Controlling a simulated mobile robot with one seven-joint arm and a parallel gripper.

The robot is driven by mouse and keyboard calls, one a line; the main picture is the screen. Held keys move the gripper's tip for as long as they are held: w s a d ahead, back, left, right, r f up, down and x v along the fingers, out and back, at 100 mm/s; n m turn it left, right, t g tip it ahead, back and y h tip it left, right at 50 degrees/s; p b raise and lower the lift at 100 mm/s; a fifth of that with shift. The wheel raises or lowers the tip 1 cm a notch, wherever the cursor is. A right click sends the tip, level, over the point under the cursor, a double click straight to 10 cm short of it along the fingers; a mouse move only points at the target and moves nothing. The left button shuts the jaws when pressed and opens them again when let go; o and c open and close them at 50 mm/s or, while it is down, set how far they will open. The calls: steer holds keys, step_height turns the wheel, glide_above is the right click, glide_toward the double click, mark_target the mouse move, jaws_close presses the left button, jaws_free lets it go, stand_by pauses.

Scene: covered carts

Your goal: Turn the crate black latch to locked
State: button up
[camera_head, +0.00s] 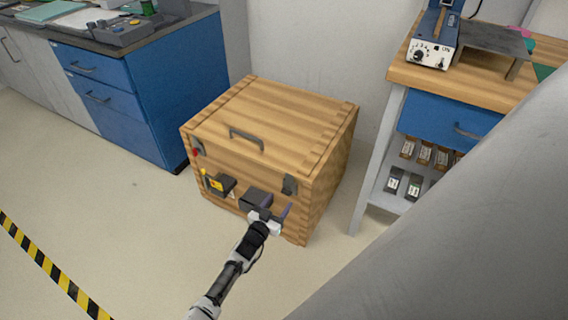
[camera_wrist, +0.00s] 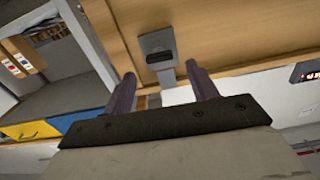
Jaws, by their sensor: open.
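The wooden crate (camera_head: 270,110) stands closed on the floor, with a handle (camera_head: 246,138) on its lid. On its front, a dark latch (camera_head: 289,185) sits at the upper right and a dark block (camera_head: 255,198) sits left of my gripper. My gripper (camera_head: 274,208) is at the lower right of the front, its purple fingers apart and empty. In the wrist view a grey plate with a black part (camera_wrist: 158,46) lies on the wood, ahead of and between the fingers of my gripper (camera_wrist: 160,71). I cannot tell whether the fingers touch it, or its lock state.
A yellow latch (camera_head: 215,183) and a red-marked clasp (camera_head: 197,149) are on the crate's left front. A blue drawer cabinet (camera_head: 150,90) stands behind left. A wooden-topped bench (camera_head: 408,76) with shelves stands right. The floor in front is clear.

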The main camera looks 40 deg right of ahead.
mark_target(285, 193)
steer(key=shift+b+x, duration=0.5)
steer(key=shift+x, duration=1.8)
steer(key=c, duration=1)
